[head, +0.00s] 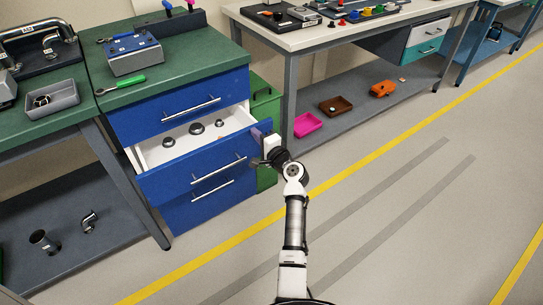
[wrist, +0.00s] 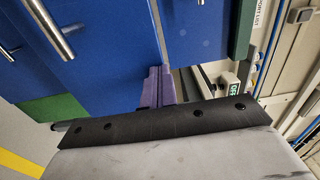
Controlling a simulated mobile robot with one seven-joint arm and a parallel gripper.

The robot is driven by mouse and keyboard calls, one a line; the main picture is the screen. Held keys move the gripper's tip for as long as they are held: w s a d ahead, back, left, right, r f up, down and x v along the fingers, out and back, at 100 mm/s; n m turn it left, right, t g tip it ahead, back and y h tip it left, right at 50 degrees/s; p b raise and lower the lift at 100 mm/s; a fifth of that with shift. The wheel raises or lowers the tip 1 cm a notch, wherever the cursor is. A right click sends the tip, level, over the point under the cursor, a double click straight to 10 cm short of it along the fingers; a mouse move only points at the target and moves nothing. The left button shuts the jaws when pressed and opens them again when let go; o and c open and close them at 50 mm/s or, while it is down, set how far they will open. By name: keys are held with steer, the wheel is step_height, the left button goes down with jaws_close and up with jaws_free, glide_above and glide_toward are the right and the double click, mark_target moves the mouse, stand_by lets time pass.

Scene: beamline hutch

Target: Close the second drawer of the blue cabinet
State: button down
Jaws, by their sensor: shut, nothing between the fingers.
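The blue cabinet (head: 205,215) stands at left centre under a green top. Its top drawer (head: 190,106) is shut. The second drawer (head: 180,182) is pulled out, showing its white inside and several round metal parts (head: 196,128). Its blue front has a silver bar handle (head: 219,169). My gripper (head: 262,130) is at the right end of that front. In the wrist view its purple fingers (wrist: 157,88) are together and empty beside a blue panel (wrist: 195,45). I cannot tell whether they touch it. A silver handle (wrist: 48,28) shows at upper left there.
A green container (head: 265,105) stands right of the cabinet, close to my gripper. A grey workbench (head: 330,38) stands beyond, with pink (head: 307,124) and brown trays (head: 336,105) on its lower shelf. The floor in front is clear, with a yellow line (head: 360,165).

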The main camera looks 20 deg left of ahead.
steer(key=b+x, duration=0.4)
steer(key=x, duration=0.6)
steer(key=shift+a, duration=0.2)
steer(key=shift+w+d, duration=0.1)
